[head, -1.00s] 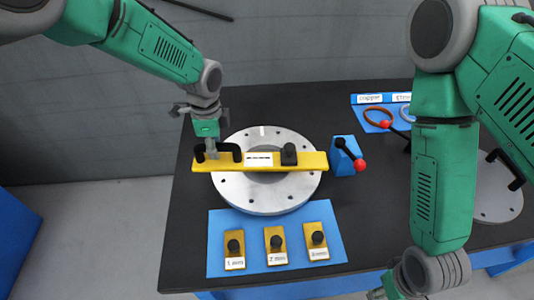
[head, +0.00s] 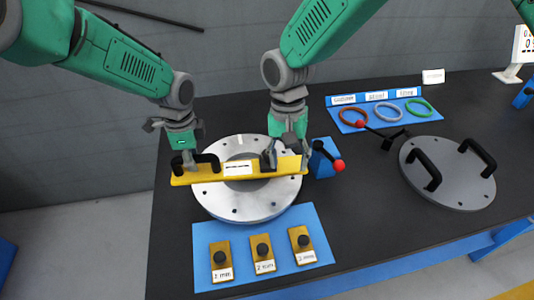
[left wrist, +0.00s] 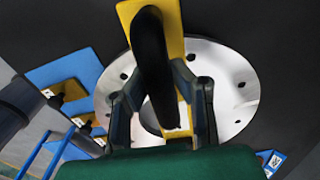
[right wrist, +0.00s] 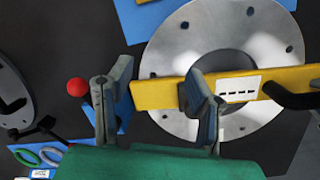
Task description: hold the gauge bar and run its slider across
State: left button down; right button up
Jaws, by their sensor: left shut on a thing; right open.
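The yellow gauge bar (head: 216,174) lies across the round flanged shell (head: 246,205). My left gripper (head: 189,163) is shut on the bar's black handle (left wrist: 151,62), at the bar's left end. My right gripper (head: 287,156) is open over the bar's right end. In the right wrist view its fingers (right wrist: 155,108) stand apart, one beyond the bar's end and one over the bar beside the label. The dark slider (head: 266,163) is mostly covered by that second finger. I cannot tell whether they touch.
A blue mat (head: 208,232) with several knobbed gauge blocks lies in front of the shell. A blue block with a red-knobbed lever (head: 325,160) stands close right of the bar. Further right are a ring tray (head: 376,125) and a handled grey cover (head: 460,190).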

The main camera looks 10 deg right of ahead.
aim_at(268, 159)
jog(key=w+a+r+t, duration=0.2)
jog(key=w+a+r, duration=0.1)
jog(key=w+r, duration=0.4)
jog(key=f, duration=1.2)
jog(key=shift+w+f, duration=0.2)
jog(key=shift+w, duration=0.05)
jog(key=shift+c, duration=0.3)
